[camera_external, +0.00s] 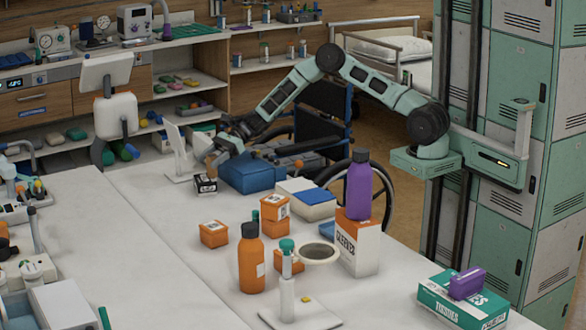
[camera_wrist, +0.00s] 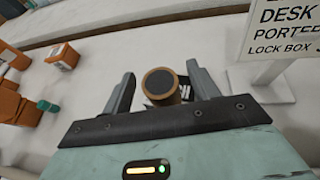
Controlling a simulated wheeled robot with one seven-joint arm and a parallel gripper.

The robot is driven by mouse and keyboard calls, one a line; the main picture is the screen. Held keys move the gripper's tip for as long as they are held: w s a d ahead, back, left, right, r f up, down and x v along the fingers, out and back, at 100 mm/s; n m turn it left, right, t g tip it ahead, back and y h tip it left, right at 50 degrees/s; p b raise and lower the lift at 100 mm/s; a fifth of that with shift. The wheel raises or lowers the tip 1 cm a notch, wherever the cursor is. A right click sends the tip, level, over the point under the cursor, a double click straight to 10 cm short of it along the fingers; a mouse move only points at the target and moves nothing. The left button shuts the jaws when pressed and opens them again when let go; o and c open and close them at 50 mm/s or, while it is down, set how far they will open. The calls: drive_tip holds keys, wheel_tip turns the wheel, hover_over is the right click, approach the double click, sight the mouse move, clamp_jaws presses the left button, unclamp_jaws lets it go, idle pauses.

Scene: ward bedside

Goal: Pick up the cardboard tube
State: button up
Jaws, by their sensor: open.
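The cardboard tube (camera_wrist: 161,84) is a short brown cylinder with a dark round end facing the wrist camera. It lies between the two fingers of my gripper (camera_wrist: 160,80), with a gap visible on each side. In the external view the tube (camera_external: 210,159) is a small tan shape, partly hidden by my gripper (camera_external: 220,148), at the far side of the white table. A small black-and-white box (camera_external: 205,184) is just below it; whether the tube rests on this box I cannot tell. My gripper is open.
A white sign (camera_wrist: 283,32) on a stand is close on the right in the wrist view. A blue box (camera_external: 250,174) is close beside my gripper. Orange boxes (camera_external: 214,234), an orange bottle (camera_external: 251,262) and a purple bottle (camera_external: 358,188) on a carton stand nearer. The table's left half is clearer.

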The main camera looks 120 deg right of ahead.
drive_tip(key=shift+w+f, duration=0.25)
drive_tip(key=shift+w, duration=0.45)
drive_tip(key=c, duration=1.1)
drive_tip(key=shift+c, duration=0.2)
wheel_tip(320, 180, up, 9)
drive_tip(key=shift+a+b, duration=0.1)
drive_tip(key=shift+b, duration=0.2)
drive_tip(key=w+r, duration=0.1)
drive_tip(key=w, duration=0.1)
drive_tip(key=p, duration=0.1)
hover_over(201, 179)
drive_tip(key=shift+f, duration=4.85)
